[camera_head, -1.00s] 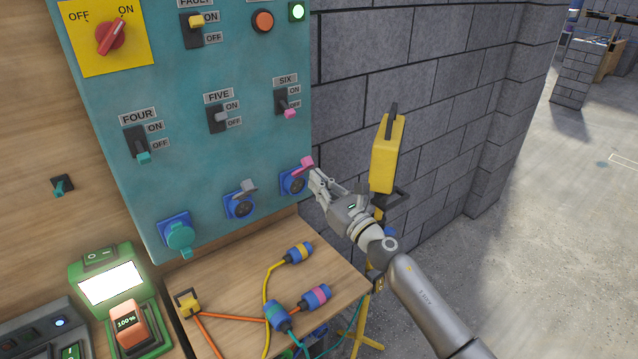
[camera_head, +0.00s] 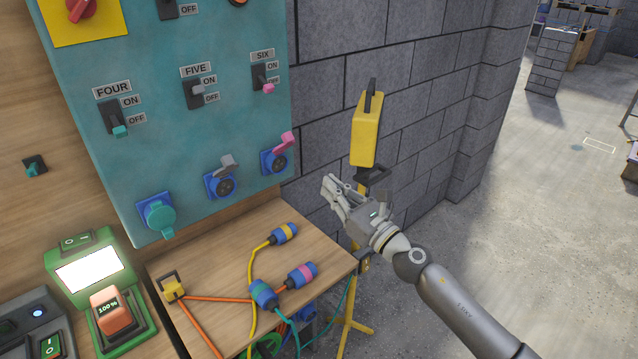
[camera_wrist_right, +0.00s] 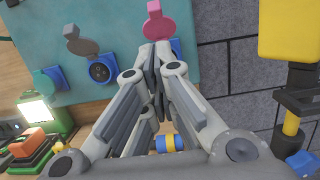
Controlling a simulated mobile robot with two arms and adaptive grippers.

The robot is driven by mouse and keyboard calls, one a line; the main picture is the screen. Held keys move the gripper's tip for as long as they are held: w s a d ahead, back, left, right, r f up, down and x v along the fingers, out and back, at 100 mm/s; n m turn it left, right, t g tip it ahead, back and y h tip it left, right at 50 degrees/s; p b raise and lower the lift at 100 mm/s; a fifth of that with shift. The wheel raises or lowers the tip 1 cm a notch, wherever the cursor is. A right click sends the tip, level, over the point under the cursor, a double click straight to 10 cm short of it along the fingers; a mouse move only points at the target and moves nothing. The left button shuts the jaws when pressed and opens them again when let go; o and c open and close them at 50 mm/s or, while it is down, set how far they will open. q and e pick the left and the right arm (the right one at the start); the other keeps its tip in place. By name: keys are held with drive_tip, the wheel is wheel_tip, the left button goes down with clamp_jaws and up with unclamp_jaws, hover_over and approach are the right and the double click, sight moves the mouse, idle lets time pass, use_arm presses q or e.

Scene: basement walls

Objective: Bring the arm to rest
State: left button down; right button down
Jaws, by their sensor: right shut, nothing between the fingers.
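My right gripper (camera_head: 330,187) is shut and empty. It hangs in the air to the right of the teal panel (camera_head: 170,60), in front of the grey block wall, beyond the right edge of the wooden shelf. In the right wrist view its fingers (camera_wrist_right: 158,55) are together, pointing toward the panel, with the pink socket cover (camera_wrist_right: 157,22) just past the tips. My right arm (camera_head: 470,310) reaches in from the lower right. My left gripper is not in view.
A yellow work lamp on a stand (camera_head: 367,130) is close behind the right gripper. The wooden shelf (camera_head: 215,260) holds several plugs with cables, such as the blue and pink plug (camera_head: 302,275). A green charger (camera_head: 90,270) sits at lower left. Open floor (camera_head: 540,210) lies to the right.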

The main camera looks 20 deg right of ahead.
drive_tip(key=shift+v, duration=0.9)
drive_tip(key=shift+s+r, duration=0.1)
drive_tip(key=shift+r, duration=0.1)
